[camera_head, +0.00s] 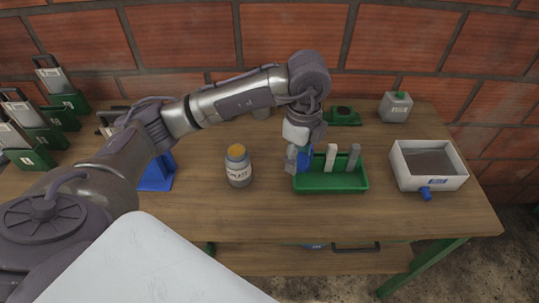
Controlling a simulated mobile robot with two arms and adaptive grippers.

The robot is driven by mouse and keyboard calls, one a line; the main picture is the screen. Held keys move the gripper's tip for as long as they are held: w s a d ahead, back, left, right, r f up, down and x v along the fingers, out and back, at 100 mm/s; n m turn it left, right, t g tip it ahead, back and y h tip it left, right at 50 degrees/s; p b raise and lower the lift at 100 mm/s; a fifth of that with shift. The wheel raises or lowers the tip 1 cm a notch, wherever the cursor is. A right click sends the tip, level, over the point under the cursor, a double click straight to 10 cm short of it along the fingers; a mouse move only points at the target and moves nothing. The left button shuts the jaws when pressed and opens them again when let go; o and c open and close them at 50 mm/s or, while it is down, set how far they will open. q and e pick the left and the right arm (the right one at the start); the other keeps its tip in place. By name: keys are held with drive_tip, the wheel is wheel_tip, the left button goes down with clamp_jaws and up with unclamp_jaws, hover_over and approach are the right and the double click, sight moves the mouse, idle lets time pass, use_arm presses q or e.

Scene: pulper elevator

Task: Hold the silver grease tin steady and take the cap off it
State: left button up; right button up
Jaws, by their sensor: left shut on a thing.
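My right gripper is not in view.
Upright grey pieces (353,156) stand in the green tray. A green object (344,117) lies behind the tray. A blue item (156,178) and green-based pieces are at the left. The front bench strip is clear.

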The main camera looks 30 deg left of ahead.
use_arm(q)
drive_tip(key=shift+w+f+n, duration=0.1)
drive_tip(key=shift+w+n, duration=0.1)
drive_tip(key=shift+n, duration=0.8)
drive_tip(key=shift+w+a+f+n, duration=0.1)
drive_tip(key=shift+a+n, duration=0.1)
drive_tip(key=shift+n, duration=0.1)
drive_tip(key=p, duration=0.3)
hover_over(270, 162)
wheel_tip(270, 162, down, 7)
drive_tip(key=shift+r, duration=0.15)
wheel_tip(270, 162, down, 4)
drive_tip(key=shift+a+r+p, duration=0.1)
drive_tip(key=shift+p, duration=0.35)
drive_tip(key=shift+f, duration=0.2)
drive_tip(key=shift+f, duration=0.2)
drive_tip(key=o, duration=1.3)
drive_tip(key=shift+c, duration=0.2)
